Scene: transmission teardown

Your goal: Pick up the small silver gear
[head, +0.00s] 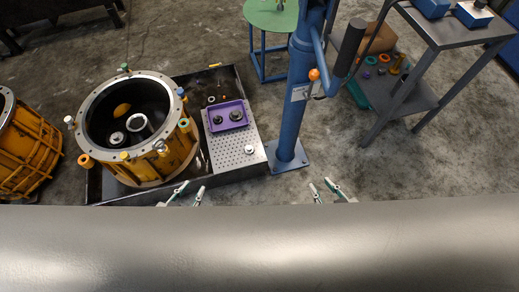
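A small silver round part (249,149), which looks like the small silver gear, sits on the perforated metal plate (228,160) near its front right corner. Its teeth are too small to make out. My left gripper (194,186) is open and empty, in front of the black tray's front edge, left of and nearer than the silver part. My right gripper (320,184) is open and empty, to the right of the silver part, over the floor. Both arms behind the fingers are hidden.
A purple tray (213,128) with two dark gears stands on the plate. A yellow housing (176,154) stands in the black tray (231,177), left of the plate. A blue column (291,118) rises close right of the plate. A grey cart (452,40) stands at the far right.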

